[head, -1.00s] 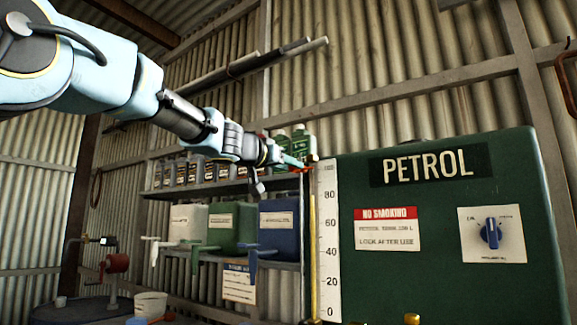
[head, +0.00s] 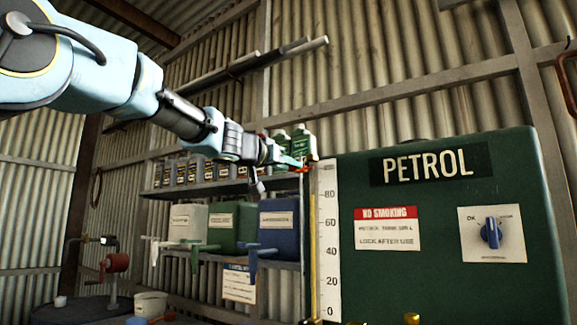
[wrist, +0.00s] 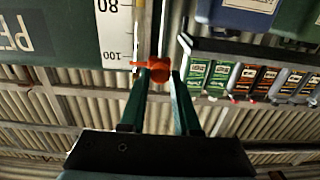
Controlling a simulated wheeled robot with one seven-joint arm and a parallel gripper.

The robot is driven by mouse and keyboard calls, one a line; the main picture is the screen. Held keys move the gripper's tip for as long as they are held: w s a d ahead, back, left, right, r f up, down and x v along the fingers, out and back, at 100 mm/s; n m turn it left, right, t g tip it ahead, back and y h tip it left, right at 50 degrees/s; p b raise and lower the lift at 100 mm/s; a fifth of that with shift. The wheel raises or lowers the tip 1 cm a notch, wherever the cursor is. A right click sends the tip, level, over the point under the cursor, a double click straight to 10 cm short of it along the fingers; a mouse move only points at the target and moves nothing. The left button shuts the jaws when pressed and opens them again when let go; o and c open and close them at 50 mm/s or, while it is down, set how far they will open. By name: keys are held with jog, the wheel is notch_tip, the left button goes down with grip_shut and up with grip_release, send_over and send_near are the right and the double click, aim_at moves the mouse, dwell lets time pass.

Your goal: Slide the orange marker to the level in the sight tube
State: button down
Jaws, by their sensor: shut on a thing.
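The orange marker (wrist: 157,72) sits between the fingertips of my gripper (wrist: 160,82) in the wrist view. My gripper is shut on it. Its pointer reaches toward the white scale (wrist: 115,30), just beyond the 100 mark at the top end. In the head view my gripper (head: 298,164) is at the top of the scale (head: 327,240), left of the green petrol tank (head: 440,280). The sight tube (head: 313,245) runs upright along the scale's left edge, with a yellowish column in it.
Left of the tube, shelves hold several bottles (head: 205,170) and jerrycans with taps, including a blue one (head: 278,230). A blue knob (head: 491,233) is on the tank's front. Brass fittings (head: 411,319) show at the bottom. The space before the tank is clear.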

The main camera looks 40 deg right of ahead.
dwell(0.5)
notch_tip(320, 180, down, 7)
jog(key=b, duration=1)
jog(key=shift+f, duration=0.15)
jog(key=c, duration=0.6)
grip_release()
jog(key=b+v, duration=0.5)
jog(key=v, duration=0.5)
jog(key=shift+a, duration=0.4)
